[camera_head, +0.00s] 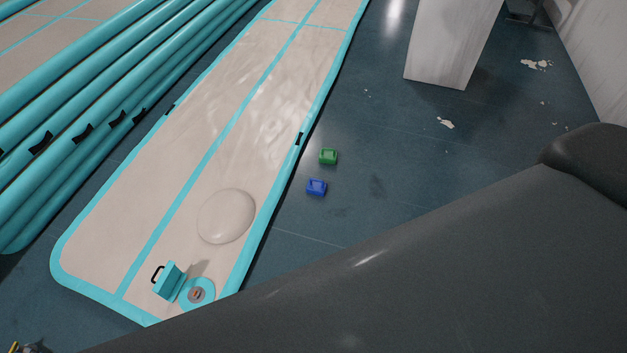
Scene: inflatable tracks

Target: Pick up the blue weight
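The blue weight (316,188) is a small block lying on the dark blue floor, just right of the long inflatable track's edge. It is apart from the track and in plain sight. Only a small dark and yellow piece, which looks like part of my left gripper (28,347), shows at the bottom left corner, far from the weight. Whether it is open or shut does not show. My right gripper is not in view. Neither gripper is seen near the blue weight.
A similar green weight (328,157) lies just beyond the blue one. The beige and teal track (190,170) holds a clear dome (226,216), a teal block (169,281) and a teal disc (197,294). Stacked tracks (100,95) fill the left. A pale pillar (452,40) stands behind.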

